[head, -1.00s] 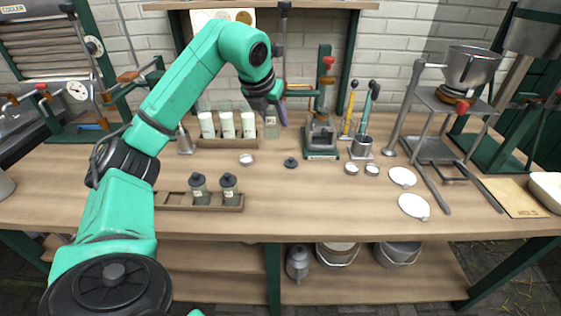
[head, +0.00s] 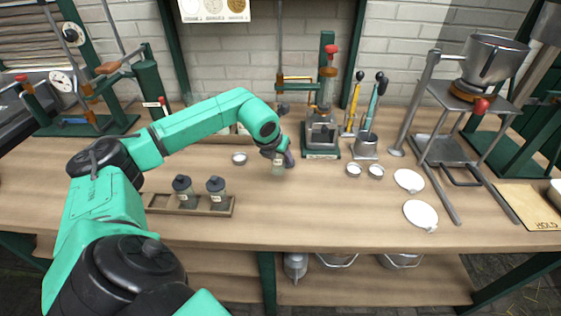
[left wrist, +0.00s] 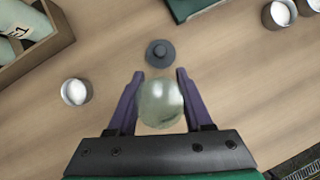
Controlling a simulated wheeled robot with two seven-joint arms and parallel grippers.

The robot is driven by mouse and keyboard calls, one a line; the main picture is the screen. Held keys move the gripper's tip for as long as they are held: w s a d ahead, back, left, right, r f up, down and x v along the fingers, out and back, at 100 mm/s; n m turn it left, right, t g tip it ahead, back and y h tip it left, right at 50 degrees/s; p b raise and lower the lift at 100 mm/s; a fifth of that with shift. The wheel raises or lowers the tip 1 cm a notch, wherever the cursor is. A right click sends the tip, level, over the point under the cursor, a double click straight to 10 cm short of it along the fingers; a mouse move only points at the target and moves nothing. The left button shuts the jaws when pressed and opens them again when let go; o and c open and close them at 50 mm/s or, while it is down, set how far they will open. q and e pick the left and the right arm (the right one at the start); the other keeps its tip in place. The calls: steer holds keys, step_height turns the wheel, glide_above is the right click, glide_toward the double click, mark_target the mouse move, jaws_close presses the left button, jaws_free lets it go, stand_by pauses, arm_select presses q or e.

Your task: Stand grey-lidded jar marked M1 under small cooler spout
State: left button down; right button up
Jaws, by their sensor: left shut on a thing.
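My left gripper (head: 279,163) is shut on a small clear glass jar (left wrist: 160,103), held upright above the bench between its purple fingers. The held jar shows no lid, and no mark on it is readable. A dark grey knobbed lid (left wrist: 158,53) lies on the bench just beyond it in the left wrist view. Two dark-grey-lidded jars (head: 182,191) (head: 216,190) stand in a low wooden tray (head: 160,206); their labels are too small to read. Cooler equipment with a dial (head: 62,82) stands at the far left; I cannot tell which part is the small cooler's spout.
A rack (left wrist: 45,47) with pale bottles stands behind my arm. A small white-filled cup (left wrist: 75,92) is near the jar. The front middle of the bench is clear.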

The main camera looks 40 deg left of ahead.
arm_select(q)
steer(key=shift+f, duration=1.3)
steer(key=shift+c, duration=1.5)
jaws_free()
